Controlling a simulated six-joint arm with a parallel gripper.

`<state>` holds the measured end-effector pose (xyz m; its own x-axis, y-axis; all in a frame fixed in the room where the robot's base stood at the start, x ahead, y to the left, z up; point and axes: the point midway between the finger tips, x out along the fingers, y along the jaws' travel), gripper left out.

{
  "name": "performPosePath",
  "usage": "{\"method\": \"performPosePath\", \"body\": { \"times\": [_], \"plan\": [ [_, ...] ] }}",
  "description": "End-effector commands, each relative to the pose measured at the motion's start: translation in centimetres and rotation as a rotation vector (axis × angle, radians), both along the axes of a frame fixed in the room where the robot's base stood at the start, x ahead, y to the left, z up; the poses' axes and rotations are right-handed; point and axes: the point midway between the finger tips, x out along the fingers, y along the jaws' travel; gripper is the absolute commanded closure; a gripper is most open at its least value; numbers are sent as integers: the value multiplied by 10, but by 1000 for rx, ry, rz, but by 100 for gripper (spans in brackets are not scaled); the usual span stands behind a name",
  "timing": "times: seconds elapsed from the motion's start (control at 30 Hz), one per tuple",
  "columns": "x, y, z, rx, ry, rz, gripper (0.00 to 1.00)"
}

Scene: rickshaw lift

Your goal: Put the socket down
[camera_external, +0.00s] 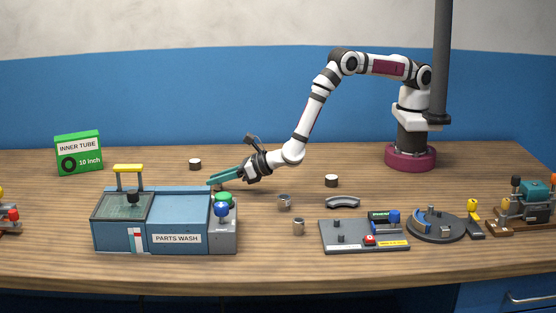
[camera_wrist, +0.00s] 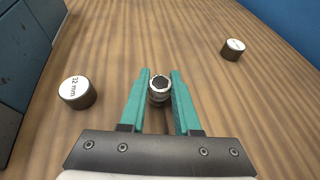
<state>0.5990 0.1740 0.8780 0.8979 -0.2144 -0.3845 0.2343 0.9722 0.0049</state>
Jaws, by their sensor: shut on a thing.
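The socket (camera_wrist: 159,89), a small metal cylinder with a dark hole in its top, is between the teal fingertips of my gripper (camera_wrist: 158,78) in the wrist view. My gripper is shut on it. In the external view, my gripper (camera_external: 212,181) points left and slightly down, just behind the parts wash box. I cannot pick out the held socket there, or tell whether it touches the table. A round block with a white top marked 32 mm (camera_wrist: 77,93) stands left of the fingers in the wrist view. Another white-topped block (camera_wrist: 233,49) stands ahead on the right.
The parts wash box (camera_external: 177,239) stands close in front of my gripper. Two other metal sockets (camera_external: 285,202) (camera_external: 299,227) and a white-topped block (camera_external: 331,181) stand to the right. A grey fixture board (camera_external: 345,245) lies farther right. An inner tube box (camera_external: 79,153) stands back left.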

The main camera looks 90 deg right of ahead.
Motion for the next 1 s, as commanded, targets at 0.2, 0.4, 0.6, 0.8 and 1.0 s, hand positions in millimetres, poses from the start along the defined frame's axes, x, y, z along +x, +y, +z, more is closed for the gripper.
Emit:
{"method": "performPosePath", "body": {
  "times": [0.2,0.4,0.6,0.8,1.0],
  "plan": [
    [0,0,-3,1,-1,0,100],
    [0,-1,-6,1,-1,0,60],
    [0,-1,-6,1,0,0,39],
    [0,-1,-4,1,-1,0,39],
    [-28,7,9,0,1,2,39]
  ]
}}
